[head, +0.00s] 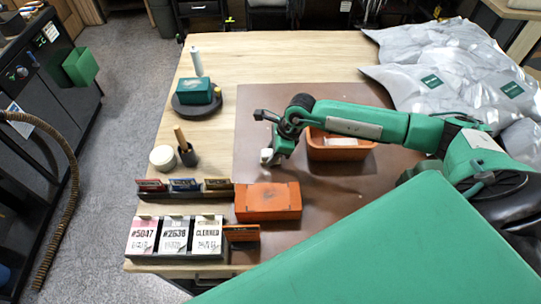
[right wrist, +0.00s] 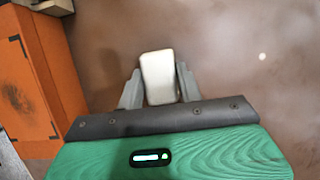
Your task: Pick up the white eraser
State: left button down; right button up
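The white eraser (right wrist: 159,78) is a small pale block with rounded corners. In the right wrist view it sits between the two grey fingers of my right gripper (right wrist: 159,85), which appear to touch its sides. Its far end sticks out a little past the fingertips. In the head view my right gripper (head: 272,150) points down over the left part of the brown mat (head: 340,200), with the eraser (head: 266,156) showing white at its tips. I cannot tell whether the eraser is clear of the mat. My left gripper is not in view.
An orange box (head: 268,202) lies just in front of the right gripper. An orange bin (head: 338,150) stands under my right forearm. A dark brush cup (head: 187,155), a white round jar (head: 163,158) and number cards (head: 175,236) stand left. Silver bags (head: 432,68) fill the back right.

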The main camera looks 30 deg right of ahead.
notch_tip(320, 180, up, 20)
jog(key=b, duration=0.5)
jog(key=shift+b, duration=0.3)
